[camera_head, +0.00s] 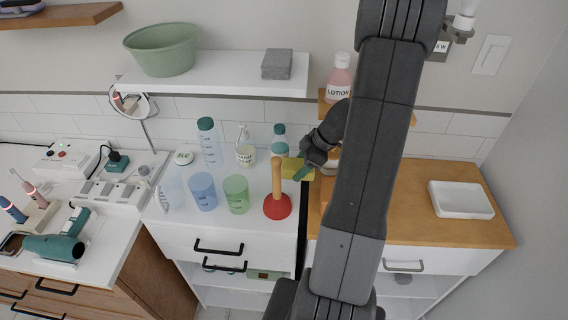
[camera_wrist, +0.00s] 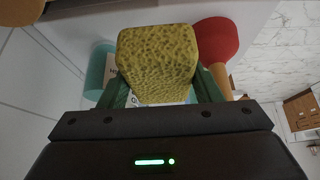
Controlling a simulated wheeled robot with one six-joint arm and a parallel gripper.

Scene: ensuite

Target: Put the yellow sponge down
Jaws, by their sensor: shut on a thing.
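My gripper (camera_head: 303,169) is shut on the yellow sponge (camera_head: 291,168) above the back right of the white counter. In the wrist view the sponge (camera_wrist: 157,62) sits between the two green fingers of my gripper (camera_wrist: 160,90). Much of the sponge is hidden by the gripper and the plunger handle in the head view. I cannot tell whether the sponge touches the counter.
A red plunger (camera_head: 277,206) with a wooden handle stands just in front. A teal-capped bottle (camera_head: 280,142) and a soap pump bottle (camera_head: 245,152) are behind. Blue (camera_head: 203,192) and green (camera_head: 236,194) cups stand left. A white tray (camera_head: 461,200) lies on the wooden counter (camera_head: 420,215).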

